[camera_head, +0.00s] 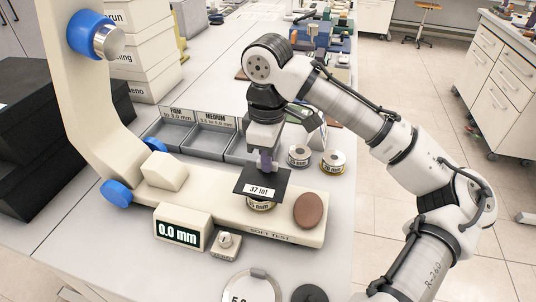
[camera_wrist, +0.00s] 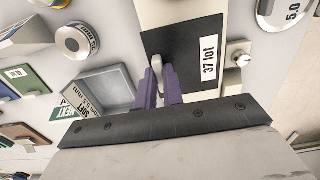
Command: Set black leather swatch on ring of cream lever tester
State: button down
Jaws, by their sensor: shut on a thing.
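The black leather swatch (camera_head: 254,185), with a white "37 lot" label, is in my gripper (camera_head: 265,163). It lies roughly flat over the ring (camera_head: 260,205) of the cream lever tester (camera_head: 200,195) and hides most of it. I cannot tell if swatch and ring touch. In the wrist view the purple fingers of my gripper (camera_wrist: 160,80) close on a small pale tab over the swatch (camera_wrist: 182,42). The tester has blue knobs, a raised arm at left and a display (camera_head: 180,232) reading 0.0 mm.
A brown oval pad (camera_head: 310,210) sits on the tester's base, right of the ring. Two labelled round weights (camera_head: 330,162) stand behind it. Grey sorting trays (camera_head: 205,142) marked FIRM and MEDIUM lie at the back.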

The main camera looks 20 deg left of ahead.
jog(key=shift+f, duration=0.55)
jog(key=c, duration=1.5)
grip_release()
jog(key=shift+o, duration=0.2)
notch_tip(320, 180, up, 14)
jog(key=shift+b, duration=0.3)
jog(key=shift+f, duration=0.15)
